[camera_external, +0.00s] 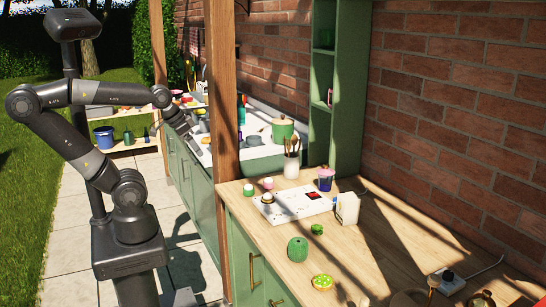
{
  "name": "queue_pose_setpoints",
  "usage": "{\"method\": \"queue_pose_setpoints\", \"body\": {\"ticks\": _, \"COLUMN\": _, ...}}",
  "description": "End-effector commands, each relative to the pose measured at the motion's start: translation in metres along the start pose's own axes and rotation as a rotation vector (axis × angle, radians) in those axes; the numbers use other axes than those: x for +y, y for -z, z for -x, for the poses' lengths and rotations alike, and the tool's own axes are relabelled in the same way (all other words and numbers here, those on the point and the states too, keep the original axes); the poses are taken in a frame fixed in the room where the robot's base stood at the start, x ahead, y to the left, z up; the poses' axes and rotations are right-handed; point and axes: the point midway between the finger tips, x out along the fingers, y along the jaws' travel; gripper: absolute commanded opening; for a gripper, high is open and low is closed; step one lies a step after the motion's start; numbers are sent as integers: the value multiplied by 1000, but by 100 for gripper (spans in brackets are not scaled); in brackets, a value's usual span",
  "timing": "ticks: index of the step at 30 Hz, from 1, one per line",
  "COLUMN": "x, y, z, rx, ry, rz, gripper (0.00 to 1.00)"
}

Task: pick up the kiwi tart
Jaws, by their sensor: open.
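What looks like the kiwi tart (322,282), a small round thing with a bright green top and a pale rim, lies on the wooden counter (275,275) near its front edge, at the bottom of the view. My gripper (196,146) is far from it, up and to the left, beyond the wooden post and over the far counter section. It is open, small in the picture, and I see nothing held in it.
A green ribbed pot (298,249) and a small green item (317,229) stand behind the tart. A white board (290,206), a white box (347,208) and a utensil jar (291,166) are farther back. The wooden post (222,90) stands between my gripper and the near counter.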

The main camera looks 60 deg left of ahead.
Motion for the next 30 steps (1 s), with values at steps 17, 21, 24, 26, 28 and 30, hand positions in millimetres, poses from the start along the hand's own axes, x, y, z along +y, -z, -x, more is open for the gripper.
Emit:
{"method": "queue_pose_setpoints", "body": {"ticks": 17, "x": 118, "y": 113, "z": -54, "rx": -66, "ry": -177, "rz": -153, "gripper": 77}}
{"method": "queue_pose_setpoints", "body": {"ticks": 21, "x": 173, "y": 134, "z": -79, "rx": -84, "ry": -206, "rz": -203, "gripper": 77}}
{"method": "queue_pose_setpoints", "body": {"ticks": 24, "x": 216, "y": 142, "z": -97, "rx": -94, "ry": -222, "rz": -243, "gripper": 77}}
{"method": "queue_pose_setpoints", "body": {"ticks": 26, "x": 244, "y": 144, "z": -109, "rx": -100, "ry": -229, "rz": -268, "gripper": 77}}
{"method": "queue_pose_setpoints", "body": {"ticks": 28, "x": 277, "y": 144, "z": -122, "rx": -103, "ry": -235, "rz": -299, "gripper": 77}}
{"method": "queue_pose_setpoints", "body": {"ticks": 30, "x": 312, "y": 140, "z": -135, "rx": -105, "ry": -240, "rz": -332, "gripper": 77}}
